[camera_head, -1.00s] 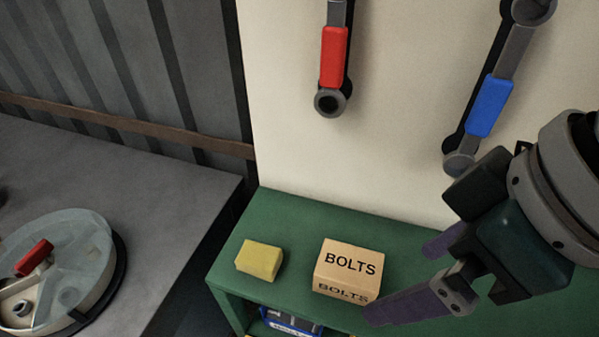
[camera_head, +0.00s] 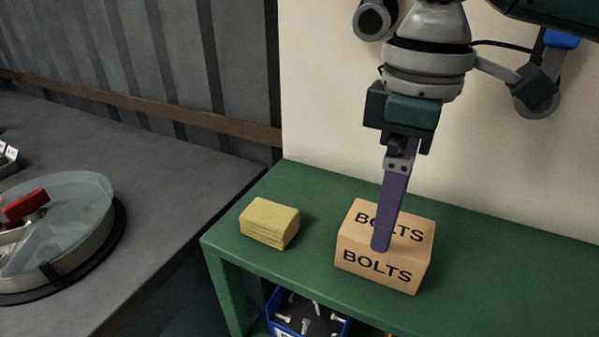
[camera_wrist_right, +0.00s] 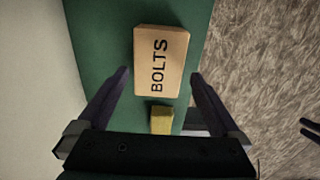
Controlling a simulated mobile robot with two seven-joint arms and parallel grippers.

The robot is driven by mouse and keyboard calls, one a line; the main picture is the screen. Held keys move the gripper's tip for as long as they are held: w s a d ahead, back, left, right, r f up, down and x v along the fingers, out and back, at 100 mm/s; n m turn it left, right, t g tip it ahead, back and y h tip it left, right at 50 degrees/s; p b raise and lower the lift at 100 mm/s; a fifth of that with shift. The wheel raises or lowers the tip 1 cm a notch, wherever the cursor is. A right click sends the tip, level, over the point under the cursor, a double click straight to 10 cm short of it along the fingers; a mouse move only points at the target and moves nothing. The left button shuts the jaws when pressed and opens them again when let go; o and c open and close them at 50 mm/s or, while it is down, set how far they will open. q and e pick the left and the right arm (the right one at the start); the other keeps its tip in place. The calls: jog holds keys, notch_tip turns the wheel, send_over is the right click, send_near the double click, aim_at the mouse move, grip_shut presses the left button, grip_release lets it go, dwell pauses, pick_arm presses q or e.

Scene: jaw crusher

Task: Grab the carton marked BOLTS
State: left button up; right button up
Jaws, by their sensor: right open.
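The tan carton marked BOLTS (camera_head: 372,265) sits on the green shelf top (camera_head: 500,265). It also shows in the right wrist view (camera_wrist_right: 160,62), ahead of the fingertips. My right gripper (camera_head: 382,245) points down, with a purple finger in front of part of the carton's lettering in the head view. In the wrist view its two fingers (camera_wrist_right: 160,82) are spread wide and empty, and the carton lies between their lines. I cannot tell the exact height of the fingertips above the carton. My left gripper is not in view.
A yellow block (camera_head: 269,223) lies left of the carton on the same top. A blue bin of bolts (camera_head: 300,318) is on the shelf below. A grey bench (camera_head: 150,170) with a round glass-covered device (camera_head: 60,235) stands to the left. A pale wall rises behind.

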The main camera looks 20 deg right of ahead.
notch_tip(320, 180, down, 5)
jog(key=shift+d, duration=0.15)
jog(key=shift+r, duration=0.1)
grip_shut()
dwell(0.8)
